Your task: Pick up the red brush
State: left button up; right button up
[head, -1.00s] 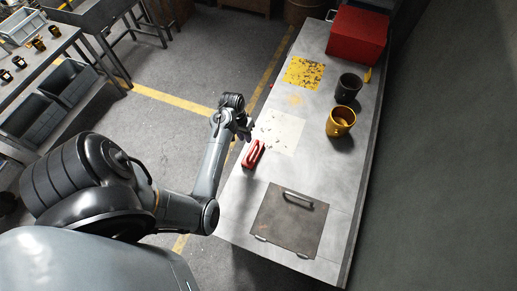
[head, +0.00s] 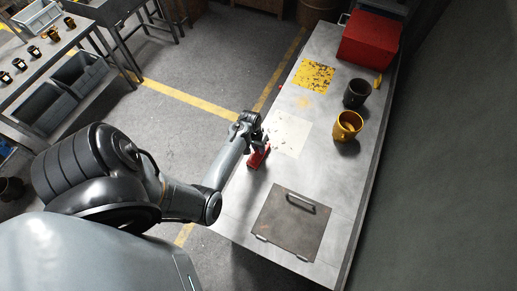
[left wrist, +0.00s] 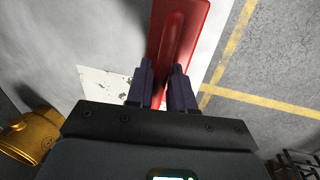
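The red brush (head: 257,158) lies on the grey workbench near its left edge, beside a pale sheet. My left gripper (head: 263,143) is right at the brush and covers part of it in the head view. In the left wrist view, the red brush (left wrist: 185,35) runs down from the top edge, and its raised handle passes between my two dark fingers (left wrist: 162,75). The fingers are a small gap apart, one on each side of the handle. Whether they press on it cannot be told. My right gripper is not in view.
On the workbench are a pale sheet (head: 292,134), a yellow worn patch (head: 314,74), a dark mug (head: 356,93), a golden mug (head: 348,126), a red box (head: 371,40) and a flat metal plate with a handle (head: 291,225). Another table with several mugs stands far left.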

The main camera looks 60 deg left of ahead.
pick_arm(q)
jog(key=shift+f, duration=0.2)
jog(key=shift+c, duration=0.5)
grip_shut()
jog(key=shift+r, duration=0.15)
